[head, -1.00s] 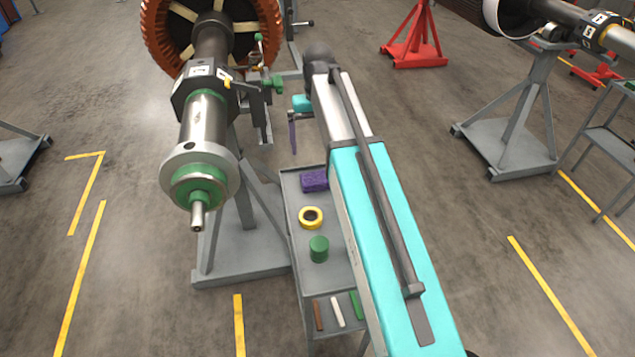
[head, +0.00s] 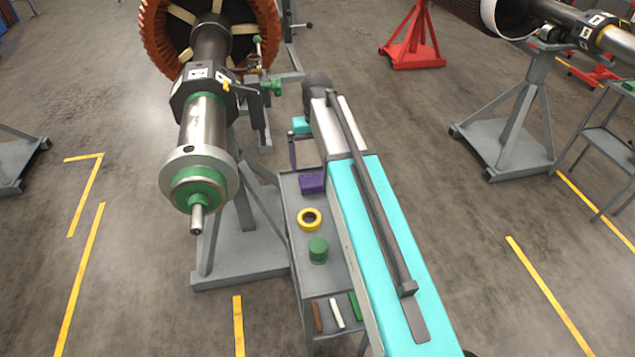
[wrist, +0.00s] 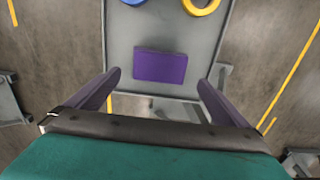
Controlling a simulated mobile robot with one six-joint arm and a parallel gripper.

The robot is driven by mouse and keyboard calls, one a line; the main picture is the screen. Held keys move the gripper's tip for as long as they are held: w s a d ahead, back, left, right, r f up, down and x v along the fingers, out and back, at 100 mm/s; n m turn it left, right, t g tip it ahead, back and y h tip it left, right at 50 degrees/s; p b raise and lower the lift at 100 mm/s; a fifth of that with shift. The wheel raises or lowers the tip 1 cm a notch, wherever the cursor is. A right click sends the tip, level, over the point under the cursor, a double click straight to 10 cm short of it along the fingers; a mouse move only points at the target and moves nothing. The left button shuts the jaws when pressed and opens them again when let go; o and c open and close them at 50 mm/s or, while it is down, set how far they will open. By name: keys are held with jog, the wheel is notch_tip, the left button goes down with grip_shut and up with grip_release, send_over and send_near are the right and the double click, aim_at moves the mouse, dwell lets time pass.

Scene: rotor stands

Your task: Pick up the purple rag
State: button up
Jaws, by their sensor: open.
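The purple rag (head: 312,183) is a folded block lying flat near the far end of the grey cart's top shelf (head: 331,262). In the wrist view the rag (wrist: 160,66) lies ahead of my gripper, centred between its two fingers. My gripper (wrist: 158,88) is open and empty, with one purple finger on each side. In the head view my gripper (head: 292,152) hangs just beyond the far end of the cart, partly hidden behind my arm. I see no contact between fingers and rag.
A yellow ring (head: 309,219) and a green cylinder (head: 318,250) are on the same shelf. A blue round thing (wrist: 134,1) is at the wrist view's top edge. Coloured bars lie on the lower shelf. A rotor on a stand (head: 205,130) is close to the left.

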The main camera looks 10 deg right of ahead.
aim_at(318, 179)
jog(key=shift+f, duration=1.3)
jog(key=shift+d+f+p, duration=0.2)
jog(key=shift+f+p, duration=0.45)
jog(key=shift+f, duration=1.95)
jog(key=shift+c, duration=0.4)
jog(key=c, duration=0.8)
jog(key=shift+r, duration=0.15)
